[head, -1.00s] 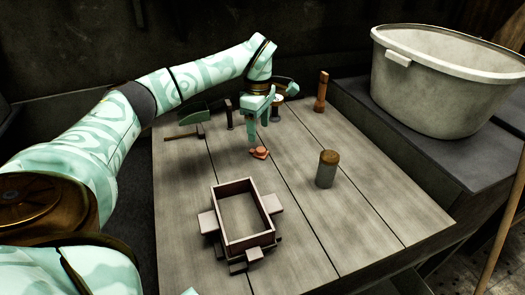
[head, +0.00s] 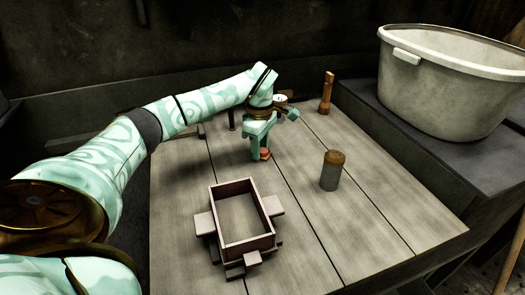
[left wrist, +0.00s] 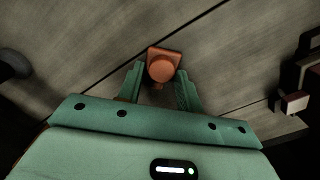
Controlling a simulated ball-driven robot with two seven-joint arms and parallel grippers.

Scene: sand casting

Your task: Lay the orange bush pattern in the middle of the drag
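The orange bush pattern (head: 265,154) lies on the wooden table, behind the drag. In the left wrist view the pattern (left wrist: 162,67) shows a square base with a round boss. My left gripper (head: 260,152) is low over it, fingers pointing down. In the left wrist view the fingers of my left gripper (left wrist: 160,76) stand apart on either side of the pattern, with narrow gaps visible. The drag (head: 250,247) is an open rectangular wooden frame with side lugs at the front of the table; its inside looks empty. My right gripper is not in view.
A grey cylinder with a brown top (head: 331,172) stands right of the gripper. An orange-brown upright tool (head: 327,92) stands at the back edge. A large pale tub (head: 445,85) sits on the dark ledge at right. Table between pattern and drag is clear.

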